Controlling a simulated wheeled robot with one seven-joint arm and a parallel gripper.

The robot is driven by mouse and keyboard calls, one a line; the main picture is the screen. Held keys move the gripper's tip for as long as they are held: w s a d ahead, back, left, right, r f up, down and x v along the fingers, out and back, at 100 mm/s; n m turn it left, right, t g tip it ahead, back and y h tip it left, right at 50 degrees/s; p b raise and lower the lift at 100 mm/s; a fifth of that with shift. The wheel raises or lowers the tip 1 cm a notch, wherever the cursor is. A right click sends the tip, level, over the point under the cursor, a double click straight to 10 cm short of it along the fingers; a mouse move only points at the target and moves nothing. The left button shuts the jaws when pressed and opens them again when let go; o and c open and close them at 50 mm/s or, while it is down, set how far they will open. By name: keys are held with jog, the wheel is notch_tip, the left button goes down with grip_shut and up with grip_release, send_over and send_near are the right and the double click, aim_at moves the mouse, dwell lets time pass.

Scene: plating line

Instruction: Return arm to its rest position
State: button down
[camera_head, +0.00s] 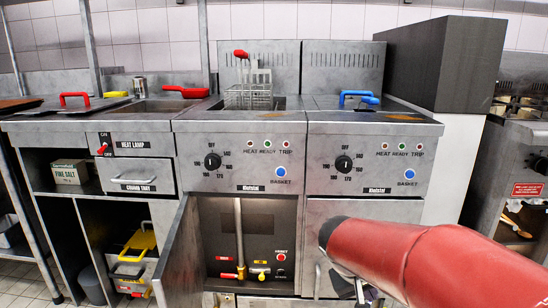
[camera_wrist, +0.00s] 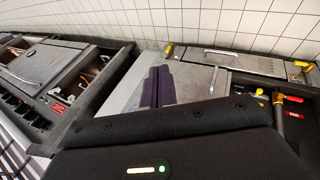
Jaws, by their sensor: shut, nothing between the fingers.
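My arm (camera_head: 430,255) shows as a red link reaching in from the lower right in the head view, in front of the right fryer's lower door (camera_head: 350,210). Its far end is partly cut off, and my gripper cannot be made out there. In the wrist view my gripper (camera_wrist: 159,72) shows as two dark fingers lying side by side, shut and empty. The dark wrist housing (camera_wrist: 150,140) with a green light fills the lower middle of that view. The fingers appear over a grey metal surface (camera_wrist: 196,80), and I cannot tell how far above it.
The left fryer's lower door (camera_head: 180,255) stands open, exposing pipes and a red-handled valve (camera_head: 242,272). A fry basket (camera_head: 247,95) sits in the left fryer. A blue handle (camera_head: 358,97) tops the right one. A dark box (camera_head: 440,60) stands behind on the right.

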jog(key=s+a+r+t+y+p, duration=0.1)
jog(key=s+a+r+y, duration=0.1)
jog(key=s, duration=0.6)
jog(key=s+a+r+t+y+p, duration=0.1)
jog(key=s+a+r+y, duration=0.1)
jog(key=s, duration=0.6)
jog(key=shift+s+a+r+m+t+y, duration=0.2)
jog(key=shift+a+r+m+t+y, duration=0.2)
jog(key=shift+r+y, duration=0.35)
jog(key=shift+r, duration=0.15)
